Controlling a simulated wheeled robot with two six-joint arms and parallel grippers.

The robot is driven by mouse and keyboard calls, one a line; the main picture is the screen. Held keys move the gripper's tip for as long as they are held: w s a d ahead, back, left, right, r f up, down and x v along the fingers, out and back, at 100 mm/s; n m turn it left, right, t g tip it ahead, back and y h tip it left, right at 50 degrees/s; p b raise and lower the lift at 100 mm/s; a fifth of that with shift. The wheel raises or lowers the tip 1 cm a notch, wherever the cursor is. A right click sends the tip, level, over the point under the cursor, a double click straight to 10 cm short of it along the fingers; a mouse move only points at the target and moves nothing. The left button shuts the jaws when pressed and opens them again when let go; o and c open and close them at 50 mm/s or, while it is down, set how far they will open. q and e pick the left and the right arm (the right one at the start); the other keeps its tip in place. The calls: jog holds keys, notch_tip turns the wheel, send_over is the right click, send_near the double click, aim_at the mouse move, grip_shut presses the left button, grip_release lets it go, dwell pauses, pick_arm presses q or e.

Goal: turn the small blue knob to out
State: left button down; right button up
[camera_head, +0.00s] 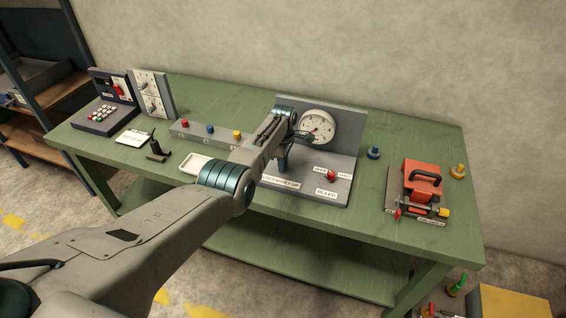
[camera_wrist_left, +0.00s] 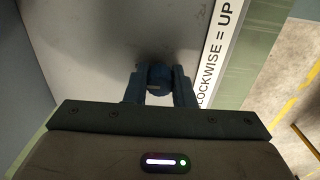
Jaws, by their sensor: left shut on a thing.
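The gauge panel (camera_head: 345,150) stands on the green bench, with a round white gauge (camera_head: 317,126) on its upright back. My left gripper (camera_wrist_left: 158,86) reaches down to the panel's base and is shut on a small dark blue knob (camera_wrist_left: 158,74), one finger on each side. In the head view my left arm covers most of this knob. A label reading "CLOCKWISE = UP" (camera_wrist_left: 221,45) runs beside the knob in the wrist view. No "out" mark shows near it. My right gripper is not in view.
A red knob (camera_head: 331,175) with a BLEED label (camera_head: 326,193) is right of my left gripper. A blue-topped piece (camera_head: 373,153) and a red device (camera_head: 422,178) stand farther right. A grey bar with coloured buttons (camera_head: 210,129) and a white tray (camera_head: 194,163) are left.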

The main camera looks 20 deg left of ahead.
pick_arm(q)
jog(key=shift+w+r, duration=0.1)
jog(key=shift+r, duration=0.05)
jog(key=c, duration=1.2)
grip_release()
jog(key=shift+c, duration=0.2)
jog(key=shift+r, duration=0.25)
notch_tip(320, 180, up, 10)
jog(key=b, duration=0.1)
jog(key=shift+r, duration=0.1)
